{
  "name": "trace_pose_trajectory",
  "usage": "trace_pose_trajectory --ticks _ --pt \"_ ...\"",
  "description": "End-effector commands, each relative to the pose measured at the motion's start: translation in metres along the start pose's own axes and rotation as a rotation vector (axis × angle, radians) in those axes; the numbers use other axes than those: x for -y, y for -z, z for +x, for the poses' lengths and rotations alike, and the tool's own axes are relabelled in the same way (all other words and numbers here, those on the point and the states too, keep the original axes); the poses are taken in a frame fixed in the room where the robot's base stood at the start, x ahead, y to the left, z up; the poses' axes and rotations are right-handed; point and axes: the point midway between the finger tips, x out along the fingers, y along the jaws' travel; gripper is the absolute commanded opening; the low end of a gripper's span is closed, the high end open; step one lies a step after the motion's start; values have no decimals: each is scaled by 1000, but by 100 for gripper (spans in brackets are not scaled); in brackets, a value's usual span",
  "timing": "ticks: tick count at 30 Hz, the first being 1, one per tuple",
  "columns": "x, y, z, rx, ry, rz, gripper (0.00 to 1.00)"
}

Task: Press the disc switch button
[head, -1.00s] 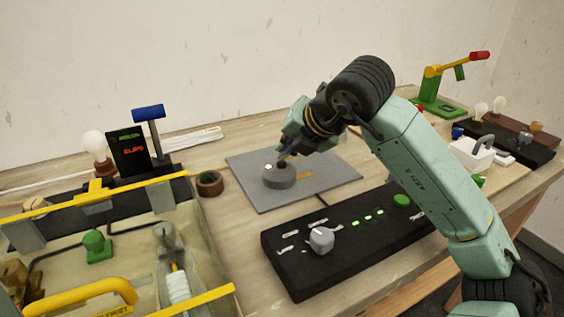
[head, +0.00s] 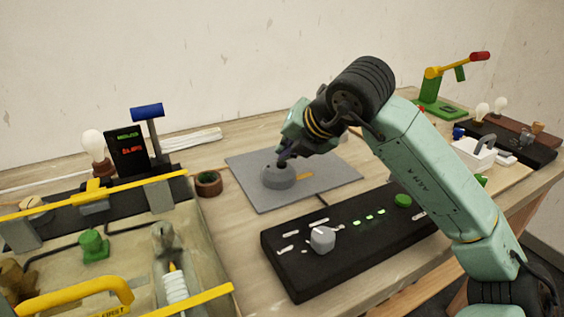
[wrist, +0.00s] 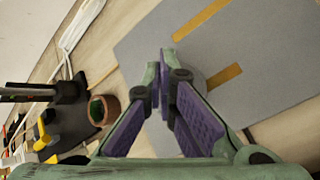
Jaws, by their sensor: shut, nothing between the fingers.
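The disc switch (head: 279,180) is a round grey puck on a flat grey plate (head: 335,173) in the middle of the table. Its dark top centre is mostly covered by my gripper (head: 284,161), which points down at it from the upper right. In the wrist view my gripper (wrist: 165,90) is shut and empty, with purple finger pads. The disc switch (wrist: 212,78) shows only in part behind the fingers there. I cannot tell whether the fingertips touch the button.
A black panel (head: 290,270) with a grey knob (head: 322,239) and a green button (head: 402,200) lies in front. A small brown cup (head: 208,184) stands left of the plate. A tray with yellow bars (head: 205,300) fills the left front.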

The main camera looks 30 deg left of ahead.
Motion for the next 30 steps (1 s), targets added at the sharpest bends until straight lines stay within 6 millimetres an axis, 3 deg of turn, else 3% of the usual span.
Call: trace_pose_trajectory --ticks 14,30 --pt "-4 -5 -6 1 0 1 0" --pt "-30 -31 -42 2 0 1 0"
